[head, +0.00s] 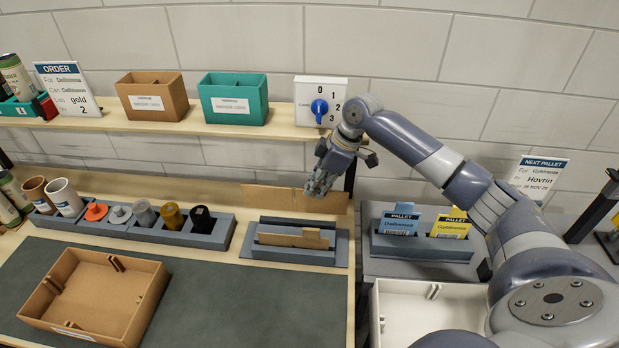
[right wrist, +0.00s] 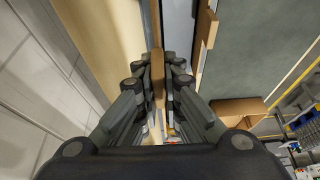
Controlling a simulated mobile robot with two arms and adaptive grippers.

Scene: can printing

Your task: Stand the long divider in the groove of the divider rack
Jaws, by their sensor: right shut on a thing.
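The long divider (head: 270,199) is a flat brown cardboard strip, held lengthwise along the back of the divider rack in the head view. My right gripper (head: 318,186) is shut on its upper edge. In the right wrist view the divider (right wrist: 157,72) shows edge-on between the fingers. The grey divider rack (head: 341,248) stands on the table in front of and below it. A shorter notched cardboard divider (head: 290,240) stands in the rack's front part. I cannot tell whether the long divider touches the rack or table. My left gripper is not in view.
Left of the rack is a grey holder (head: 226,233) with several stamps or plugs. An open cardboard box (head: 150,312) lies on the dark mat (head: 215,300). A shelf (head: 230,128) runs behind. A pallet-card holder (head: 405,252) and white tray (head: 430,325) stand to the right.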

